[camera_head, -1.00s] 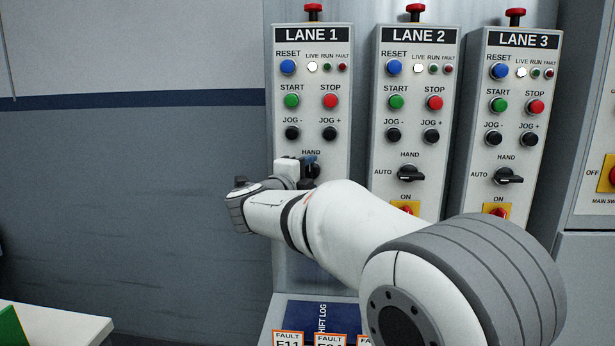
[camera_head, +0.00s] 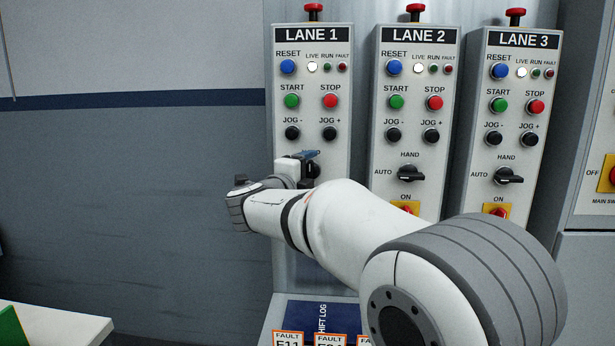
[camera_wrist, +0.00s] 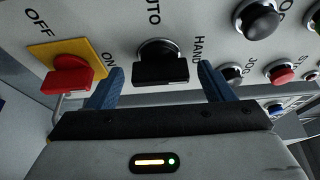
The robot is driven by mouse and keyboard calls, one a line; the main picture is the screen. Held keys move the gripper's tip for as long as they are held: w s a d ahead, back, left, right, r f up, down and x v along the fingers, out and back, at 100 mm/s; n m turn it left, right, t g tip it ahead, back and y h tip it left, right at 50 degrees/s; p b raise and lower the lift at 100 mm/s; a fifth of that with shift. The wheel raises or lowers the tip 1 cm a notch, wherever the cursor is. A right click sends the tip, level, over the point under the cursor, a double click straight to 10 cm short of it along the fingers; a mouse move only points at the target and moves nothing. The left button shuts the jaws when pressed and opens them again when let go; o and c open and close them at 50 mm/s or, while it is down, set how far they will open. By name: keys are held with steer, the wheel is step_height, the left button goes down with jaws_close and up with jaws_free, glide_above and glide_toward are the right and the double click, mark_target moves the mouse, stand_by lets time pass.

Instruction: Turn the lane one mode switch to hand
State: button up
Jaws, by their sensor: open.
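The lane 1 panel (camera_head: 335,110) stands in front of me. Its mode switch (camera_head: 313,170) is a black knob, partly hidden by my gripper. In the wrist view the knob (camera_wrist: 160,68) sits between my blue fingers. Its bar appears to lie along the panel's up-down direction, one end toward the HAND label (camera_wrist: 197,50). My gripper (camera_wrist: 160,88) is open around the knob, with a visible gap on both sides. One finger is on the HAND side, the other on the ON side. In the head view the HAND label is covered.
Below the knob is a red OFF/ON switch (camera_wrist: 72,75) on a yellow plate, close to one finger. The JOG buttons (camera_head: 330,134) are above. The lane 2 panel (camera_head: 415,110) stands to the right. Open wall is at left.

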steer(key=shift+s+a, duration=0.1)
steer(key=v, duration=0.7)
steer(key=shift+s, duration=0.25)
steer(key=shift+r, duration=0.1)
step_height(320, 180, up, 5)
steer(key=w+d+n+t+y+p, duration=0.1)
steer(key=d+n+t+y+p, duration=0.1)
steer(key=n+y+p, duration=0.4)
steer(key=s+d+f+n+g+y+p, duration=0.2)
steer(key=s+d+f+n+g+p, duration=0.1)
steer(key=s+n, duration=0.4)
steer(key=s+d+f+n+g+y+p, duration=0.2)
steer(key=s+d+f+n+g+p, duration=0.2)
steer(key=s+d+f+n+g, duration=0.2)
steer(key=shift+s+d+f+n+g+y, duration=0.3)
steer(key=shift+s+d+n, duration=0.3)
steer(key=shift+d+n, duration=0.25)
steer(key=s+d+f+g+h+p, duration=0.1)
steer(key=s+d+f+g, duration=0.1)
steer(key=s, duration=0.3)
steer(key=s+d+f+n+g+h+p, duration=0.1)
steer(key=s+d+f+g, duration=0.1)
steer(key=s+d, duration=0.2)
steer(key=s+d+f+n+g+h+p, duration=0.1)
steer(key=s+d+g, duration=0.1)
steer(key=s, duration=0.4)
steer(key=shift+s+d+f, duration=0.1)
steer(key=shift+d+f, duration=0.3)
steer(key=shift+d, duration=0.4)
steer(key=shift+c, duration=0.3)
